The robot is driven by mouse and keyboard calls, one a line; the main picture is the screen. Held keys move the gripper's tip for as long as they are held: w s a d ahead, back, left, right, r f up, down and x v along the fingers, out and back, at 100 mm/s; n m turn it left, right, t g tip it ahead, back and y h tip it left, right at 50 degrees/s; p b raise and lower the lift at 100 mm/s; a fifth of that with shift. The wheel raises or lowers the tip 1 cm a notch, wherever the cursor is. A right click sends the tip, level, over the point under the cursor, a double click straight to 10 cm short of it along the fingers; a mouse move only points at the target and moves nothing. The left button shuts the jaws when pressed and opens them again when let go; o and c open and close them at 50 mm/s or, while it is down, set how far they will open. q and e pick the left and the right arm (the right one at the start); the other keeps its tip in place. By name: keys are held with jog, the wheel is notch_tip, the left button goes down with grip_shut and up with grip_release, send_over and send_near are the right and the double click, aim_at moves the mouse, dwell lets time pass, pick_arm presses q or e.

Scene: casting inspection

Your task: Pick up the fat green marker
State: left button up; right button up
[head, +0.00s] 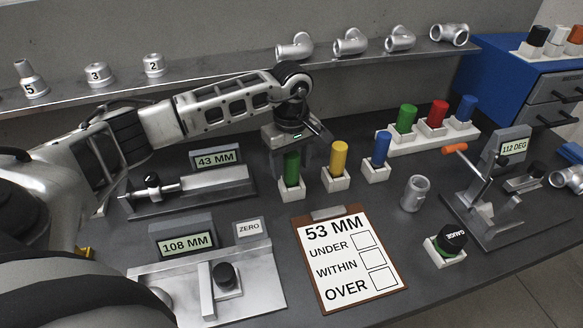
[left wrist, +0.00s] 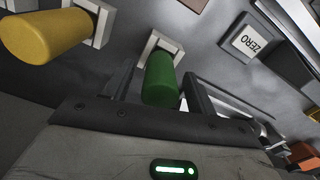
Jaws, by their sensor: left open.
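A fat green marker (head: 291,169) stands upright in a small white holder (head: 292,192) on the dark bench. My left gripper (head: 293,150) is over it from above, open, with its fingers on either side of the marker's upper part. In the left wrist view the green marker (left wrist: 163,80) lies between the two open fingers (left wrist: 160,88), with dark gaps seen beside it; I cannot tell if either finger touches. Another green marker (head: 405,118) stands in a white rack (head: 430,137) at the back right. My right gripper is not in view.
A yellow marker (head: 338,155) and a blue marker (head: 381,150) stand in holders to the right. A clipboard (head: 319,213) lies in front; a 43 MM gauge (head: 216,158) is left. A metal fitting (head: 414,194) and a GAUGE cap (head: 452,238) are farther right.

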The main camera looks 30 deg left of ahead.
aim_at(291, 154)
pick_arm(q)
jog(key=c, duration=1.1)
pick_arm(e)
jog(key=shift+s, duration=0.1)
pick_arm(q)
jog(key=shift+r, duration=0.15)
jog(key=shift+r, duration=0.3)
notch_tip(291, 154, up, 2)
jog(key=shift+r+b, duration=0.1)
jog(key=shift+b, duration=0.55)
jog(key=s+d+r, duration=0.1)
jog(key=s+r, duration=0.2)
jog(key=s, duration=0.1)
jog(key=s+d+r+b, duration=0.1)
jog(key=s+d+r, duration=0.1)
jog(key=s, duration=0.3)
jog(key=s+d+r+b, duration=0.1)
jog(key=s+r, duration=0.3)
jog(key=r, duration=0.1)
jog(key=shift+s+d, duration=0.15)
jog(key=shift+d, duration=0.2)
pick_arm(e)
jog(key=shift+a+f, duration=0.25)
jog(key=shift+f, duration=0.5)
